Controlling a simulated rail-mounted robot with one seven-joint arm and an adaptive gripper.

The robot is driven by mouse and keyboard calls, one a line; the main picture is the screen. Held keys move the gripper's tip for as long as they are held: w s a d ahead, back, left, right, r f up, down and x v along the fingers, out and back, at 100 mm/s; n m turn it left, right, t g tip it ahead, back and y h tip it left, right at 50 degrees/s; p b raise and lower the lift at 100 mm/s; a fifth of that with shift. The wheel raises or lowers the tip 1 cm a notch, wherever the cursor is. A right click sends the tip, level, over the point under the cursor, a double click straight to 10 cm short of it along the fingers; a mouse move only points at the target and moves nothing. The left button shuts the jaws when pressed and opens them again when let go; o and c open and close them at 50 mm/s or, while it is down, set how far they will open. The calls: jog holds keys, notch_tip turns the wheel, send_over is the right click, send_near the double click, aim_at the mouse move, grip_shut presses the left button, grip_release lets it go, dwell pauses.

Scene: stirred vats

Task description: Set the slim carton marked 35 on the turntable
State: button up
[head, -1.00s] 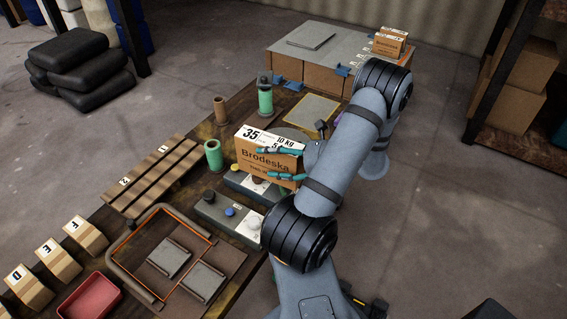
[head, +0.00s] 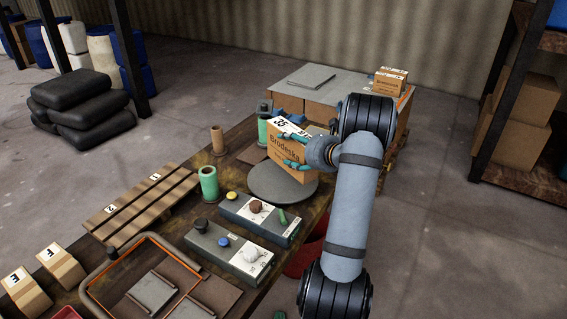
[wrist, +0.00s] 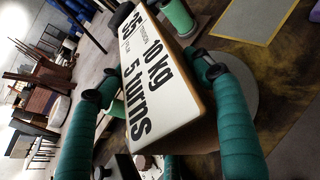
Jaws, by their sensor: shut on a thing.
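The slim carton marked 35 (head: 291,156) is brown, with "Brodeska" on its side and a white label on top. My gripper (head: 287,150) is shut on it, with one teal finger on either side. The carton is upright over the back part of the turntable (head: 272,189), a grey round disc. I cannot tell whether its base touches the disc or hangs just above it. In the wrist view the carton's label (wrist: 148,75) faces me between the fingers (wrist: 160,90), and a part of the disc (wrist: 241,92) shows beside it.
Two control boxes with knobs (head: 262,214) stand in front of the turntable. Green spools (head: 209,183) stand to its left and behind. A slatted rack (head: 145,205), marked cartons (head: 60,263) and an orange-edged tray (head: 120,265) lie to the left. Small cartons (head: 390,82) sit at the back.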

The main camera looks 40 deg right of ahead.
aim_at(284, 168)
jog(key=w+f, duration=0.1)
jog(key=w+a+f, duration=0.1)
jog(key=w, duration=0.1)
jog(key=shift+w, duration=0.1)
jog(key=shift+f, duration=1.95)
jog(key=o, duration=1.8)
jog(key=shift+a, duration=0.15)
jog(key=shift+c, duration=0.2)
jog(key=shift+o, duration=0.3)
jog(key=b+v, duration=0.1)
jog(key=v, duration=1.1)
jog(key=shift+f, duration=0.1)
